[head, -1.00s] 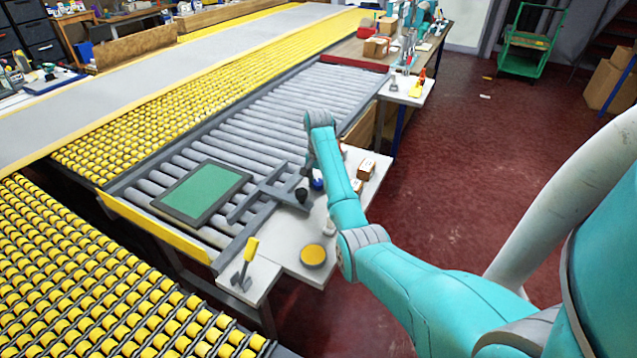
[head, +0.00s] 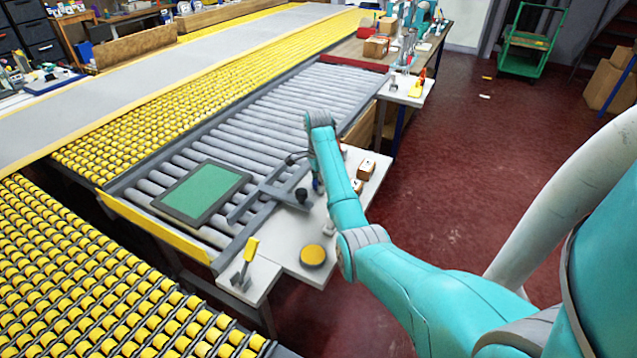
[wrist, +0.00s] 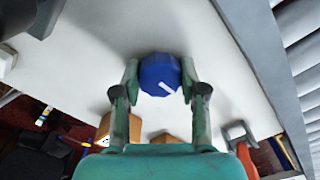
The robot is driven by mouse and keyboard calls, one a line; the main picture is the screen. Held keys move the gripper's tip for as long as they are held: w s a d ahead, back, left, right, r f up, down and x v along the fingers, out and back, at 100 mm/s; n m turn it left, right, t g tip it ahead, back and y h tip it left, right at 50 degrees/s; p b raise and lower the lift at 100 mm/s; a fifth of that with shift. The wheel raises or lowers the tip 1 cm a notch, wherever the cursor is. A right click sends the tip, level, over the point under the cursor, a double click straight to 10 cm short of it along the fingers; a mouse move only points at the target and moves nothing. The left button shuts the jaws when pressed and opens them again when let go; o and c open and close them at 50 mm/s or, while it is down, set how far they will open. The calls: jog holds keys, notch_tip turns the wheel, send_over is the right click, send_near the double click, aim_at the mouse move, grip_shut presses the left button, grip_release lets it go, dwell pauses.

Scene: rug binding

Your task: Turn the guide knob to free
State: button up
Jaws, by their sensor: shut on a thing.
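The blue knob (wrist: 160,74) sits on a pale surface in the wrist view. A short white line on its face points toward the lower right of that picture. My gripper (wrist: 160,80) is shut on it, one finger on each side. In the head view a sliver of the blue knob (head: 317,184) shows beside my arm, at the edge of the pale side table. My gripper is mostly hidden behind my arm there. Markings around the knob cannot be read.
A dark guide frame with a black knob (head: 301,195) lies over the rollers, near a green panel (head: 203,192). A yellow disc (head: 313,255), a yellow-handled tool (head: 246,262) and small cartons (head: 366,169) rest on the side table (head: 285,250).

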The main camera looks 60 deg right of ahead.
jog(key=shift+m, duration=0.5)
jog(key=o, duration=1.1)
jog(key=shift+o, duration=0.2)
jog(key=shift+n, duration=0.3)
